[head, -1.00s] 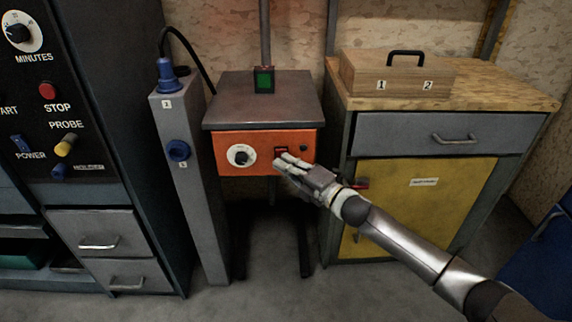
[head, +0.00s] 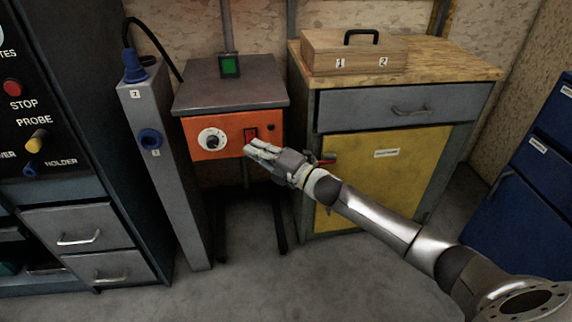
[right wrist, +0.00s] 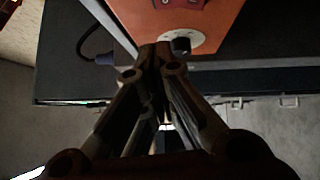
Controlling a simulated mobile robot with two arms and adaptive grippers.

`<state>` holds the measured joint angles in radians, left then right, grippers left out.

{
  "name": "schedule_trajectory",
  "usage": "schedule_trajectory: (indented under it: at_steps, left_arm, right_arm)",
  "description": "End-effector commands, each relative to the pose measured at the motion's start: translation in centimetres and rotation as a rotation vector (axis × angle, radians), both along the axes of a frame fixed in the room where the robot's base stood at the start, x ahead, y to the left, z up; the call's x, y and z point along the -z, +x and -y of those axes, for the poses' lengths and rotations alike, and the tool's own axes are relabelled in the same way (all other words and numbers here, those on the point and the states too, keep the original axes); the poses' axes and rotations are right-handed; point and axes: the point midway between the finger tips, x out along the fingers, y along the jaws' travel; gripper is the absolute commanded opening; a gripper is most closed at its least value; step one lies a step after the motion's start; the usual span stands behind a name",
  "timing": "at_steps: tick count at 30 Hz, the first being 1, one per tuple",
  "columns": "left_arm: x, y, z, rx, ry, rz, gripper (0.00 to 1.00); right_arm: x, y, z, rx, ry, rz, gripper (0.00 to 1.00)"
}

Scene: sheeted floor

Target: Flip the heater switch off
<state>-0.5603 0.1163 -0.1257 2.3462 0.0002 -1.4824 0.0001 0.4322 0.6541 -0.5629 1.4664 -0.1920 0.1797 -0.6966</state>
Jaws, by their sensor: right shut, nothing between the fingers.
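The heater is a grey-topped box with an orange front panel (head: 225,151). The panel carries a white dial (head: 211,139) and a red rocker switch (head: 250,135) in a dark frame to the dial's right. My right gripper (head: 254,148) is shut and empty, its fingertips just below the switch in the head view; I cannot tell whether they touch the panel. The right wrist view shows the closed fingers (right wrist: 158,52) beneath the orange panel (right wrist: 222,22), near the dial (right wrist: 182,41), with the red switch (right wrist: 180,3) cut by the top edge. My left gripper is out of view.
A grey post (head: 172,190) with blue connectors stands left of the heater, beside a dark control cabinet (head: 60,130). A yellow-doored workbench (head: 400,185) with a wooden box (head: 340,62) stands to the right. Blue cabinets (head: 530,180) are at far right. The floor in front is open.

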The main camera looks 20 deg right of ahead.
Motion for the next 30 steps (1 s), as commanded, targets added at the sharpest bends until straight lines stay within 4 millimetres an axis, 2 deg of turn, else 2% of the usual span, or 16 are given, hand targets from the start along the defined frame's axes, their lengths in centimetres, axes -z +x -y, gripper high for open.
schedule_trajectory:
  at_steps: [18,24,30]
  left_arm:
    - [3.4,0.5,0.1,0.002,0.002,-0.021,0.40]
    - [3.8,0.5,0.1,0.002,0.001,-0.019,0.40]
    - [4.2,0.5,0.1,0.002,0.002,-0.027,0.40]
  right_arm:
    - [-0.6,-7.4,4.2,0.000,0.000,-0.004,0.00]
    - [-0.7,-8.4,4.7,0.000,0.000,-0.001,0.00]
    - [-0.8,-8.6,4.9,0.000,0.000,-0.001,0.00]
